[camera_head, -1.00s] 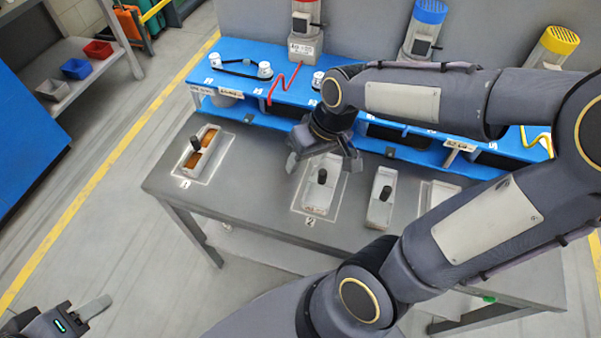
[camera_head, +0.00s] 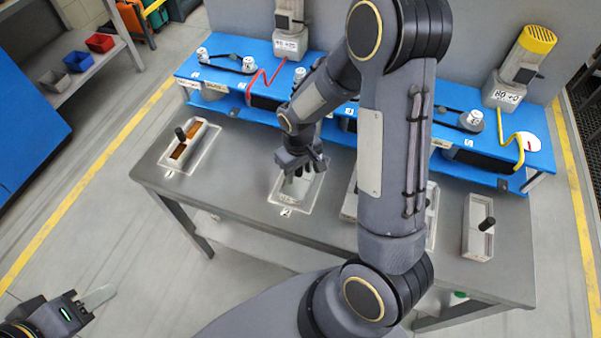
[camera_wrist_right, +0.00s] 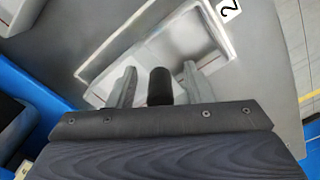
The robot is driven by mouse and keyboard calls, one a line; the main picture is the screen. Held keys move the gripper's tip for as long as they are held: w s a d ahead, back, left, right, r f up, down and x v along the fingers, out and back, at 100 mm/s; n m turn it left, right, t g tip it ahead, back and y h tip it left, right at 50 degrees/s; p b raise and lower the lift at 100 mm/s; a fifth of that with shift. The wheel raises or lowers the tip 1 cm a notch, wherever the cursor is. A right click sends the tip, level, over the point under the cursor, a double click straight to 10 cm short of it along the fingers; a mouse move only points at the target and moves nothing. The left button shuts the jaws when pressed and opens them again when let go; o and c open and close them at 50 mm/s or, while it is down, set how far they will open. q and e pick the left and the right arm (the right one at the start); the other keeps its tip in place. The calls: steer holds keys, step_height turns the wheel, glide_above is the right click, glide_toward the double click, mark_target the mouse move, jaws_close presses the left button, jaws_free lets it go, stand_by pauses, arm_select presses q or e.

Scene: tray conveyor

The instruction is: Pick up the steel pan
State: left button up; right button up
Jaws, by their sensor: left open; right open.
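The steel pan (camera_head: 290,196) sits on the tabletop pad marked 2 in the head view, mostly hidden by my right gripper. In the right wrist view the steel pan (camera_wrist_right: 190,45) is shiny and shallow, with an upright black handle (camera_wrist_right: 159,86). My right gripper (camera_head: 302,178) is low over it, pointing down. In the wrist view the right gripper (camera_wrist_right: 158,88) is open, with one finger on each side of the handle and gaps visible. My left gripper (camera_head: 98,302) is open and empty at the lower left, away from the table.
A pan with brown contents (camera_head: 188,146) stands on pad 1 at the left. A pale pan with a black handle (camera_head: 478,228) stands at the right. A blue shelf (camera_head: 225,85) with motors runs along the back. My right arm hides other pans.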

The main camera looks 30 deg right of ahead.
steer(key=shift+f, duration=0.9)
steer(key=shift+c, duration=0.5)
jaws_close()
steer(key=shift+w+r, duration=0.1)
steer(key=shift+r, duration=0.05)
